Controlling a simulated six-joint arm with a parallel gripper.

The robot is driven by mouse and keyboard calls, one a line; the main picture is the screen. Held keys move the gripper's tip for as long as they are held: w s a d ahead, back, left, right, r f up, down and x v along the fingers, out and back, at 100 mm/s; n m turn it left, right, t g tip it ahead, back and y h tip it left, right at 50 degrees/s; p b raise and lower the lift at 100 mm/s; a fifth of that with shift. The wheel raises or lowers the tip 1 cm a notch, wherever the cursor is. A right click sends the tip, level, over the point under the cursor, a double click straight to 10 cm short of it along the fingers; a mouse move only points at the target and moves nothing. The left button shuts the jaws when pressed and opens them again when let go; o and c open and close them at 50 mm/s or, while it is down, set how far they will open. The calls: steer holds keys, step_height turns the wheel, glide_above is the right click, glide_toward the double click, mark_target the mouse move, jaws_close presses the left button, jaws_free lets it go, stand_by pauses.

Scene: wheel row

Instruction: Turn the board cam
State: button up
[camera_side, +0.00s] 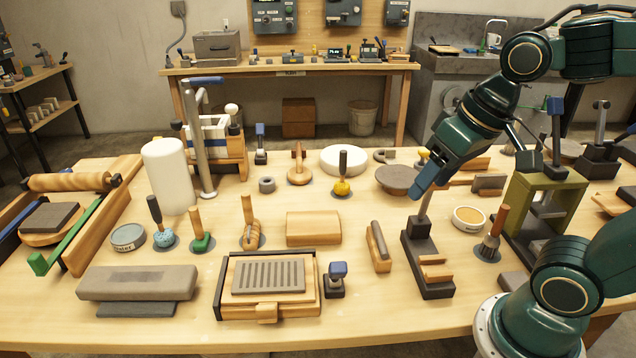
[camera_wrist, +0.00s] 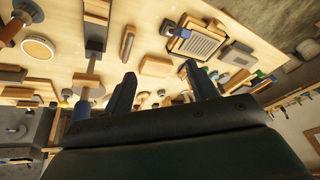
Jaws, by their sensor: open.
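A wooden board (camera_side: 228,287) with dark edges lies at the front centre of the table, with a grooved grey plate (camera_side: 268,276) on it. A small wooden piece at its front edge (camera_side: 267,313) looks like the cam, though I cannot be sure. In the wrist view the board's grooved plate (camera_wrist: 195,43) is near the top, beyond my fingertips. My gripper (camera_side: 420,190) is in the air to the right of the board, close to the post of a dark stand. In the wrist view its two fingers (camera_wrist: 160,77) are apart with nothing held between them.
A small dark block with a blue top (camera_side: 336,279) stands just right of the board. The dark stand (camera_side: 428,262) with its upright post is below my gripper. A wooden block (camera_side: 313,228) lies behind the board, and a long grey slab (camera_side: 137,282) lies left of it.

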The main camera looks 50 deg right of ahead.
steer(key=shift+s+d+r+n+t+h, duration=0.1)
steer(key=shift+s+d+n+t, duration=0.15)
steer(key=shift+s, duration=0.3)
steer(key=shift+s+d+r+n+t+h, duration=0.1)
steer(key=shift+s+d+r+n+t, duration=0.1)
steer(key=shift+s+n, duration=0.3)
steer(key=shift+s+d+r+n+t+h, duration=0.1)
steer(key=shift+s+d+n+t, duration=0.1)
steer(key=shift+s, duration=0.45)
steer(key=c, duration=0.5)
steer(key=shift+w+a+f+n, duration=0.1)
steer(key=shift+w+a+n, duration=0.05)
steer(key=shift+w+n, duration=0.2)
steer(key=c, duration=0.7)
steer(key=shift+w+a+f+n+g, duration=0.15)
steer(key=shift+n+g, duration=0.1)
steer(key=shift+n, duration=0.15)
jaws_close()
steer(key=w+a+f+n+g+h, duration=0.1)
steer(key=w+a+f+n, duration=0.3)
steer(key=n, duration=0.9)
steer(key=w+a+f+n+g, duration=0.3)
steer(key=a+f+n, duration=0.6)
steer(key=n, duration=0.5)
steer(key=shift+w+a+f+n+h, duration=0.2)
steer(key=shift+w+f+n+h, duration=0.15)
steer(key=shift+f+h, duration=0.1)
